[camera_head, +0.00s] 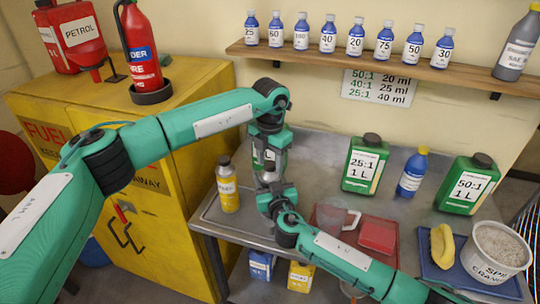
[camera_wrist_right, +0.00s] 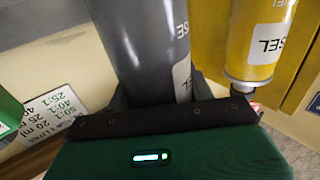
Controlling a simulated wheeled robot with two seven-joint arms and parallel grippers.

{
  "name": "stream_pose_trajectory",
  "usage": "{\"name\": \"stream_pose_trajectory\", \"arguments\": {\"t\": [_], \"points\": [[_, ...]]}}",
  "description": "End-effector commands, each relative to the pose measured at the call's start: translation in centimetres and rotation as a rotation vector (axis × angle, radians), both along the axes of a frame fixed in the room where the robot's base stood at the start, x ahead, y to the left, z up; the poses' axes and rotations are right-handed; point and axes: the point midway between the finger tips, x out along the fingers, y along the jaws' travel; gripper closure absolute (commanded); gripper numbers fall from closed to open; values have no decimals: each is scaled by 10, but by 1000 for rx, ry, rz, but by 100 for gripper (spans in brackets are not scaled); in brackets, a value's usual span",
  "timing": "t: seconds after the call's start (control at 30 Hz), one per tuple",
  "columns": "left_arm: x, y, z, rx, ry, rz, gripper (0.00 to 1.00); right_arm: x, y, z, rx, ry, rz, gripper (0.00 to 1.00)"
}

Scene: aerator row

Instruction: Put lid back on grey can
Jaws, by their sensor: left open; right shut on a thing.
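A dark grey can (camera_wrist_right: 140,50) with a white label fills the middle of the right wrist view. My right gripper (camera_head: 270,194) is shut on it, above the metal bench. In the head view only a small grey part of the can (camera_head: 268,177) shows between my two grippers. My left gripper (camera_head: 268,155) is open and points down close above the can. The hands hide the can's top, so I cannot tell where its lid is or whether the left fingers touch anything.
A yellow bottle (camera_head: 228,188) with a dark cap stands just left of the grippers. A clear jug (camera_head: 331,217), a red tray (camera_head: 377,236), green cans (camera_head: 364,165) and a blue bottle (camera_head: 412,174) stand to the right. A shelf (camera_head: 340,66) with several bottles runs above.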

Motion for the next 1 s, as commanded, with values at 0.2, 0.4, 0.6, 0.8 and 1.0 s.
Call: {"name": "stream_pose_trajectory", "arguments": {"t": [0.2,0.4,0.6,0.8,1.0], "points": [[0,0,0,0,0,0,64,0,0,0,0,1,0,100],[0,0,0,0,0,0,96,0,0,0,0,1,0,100],[0,0,0,1,-1,-5,96,0,0,0,0,1,0,100],[0,0,0,1,-1,-5,53,0,0,0,0,1,0,100],[0,0,0,0,0,-5,44,0,0,0,0,1,0,100]]}}
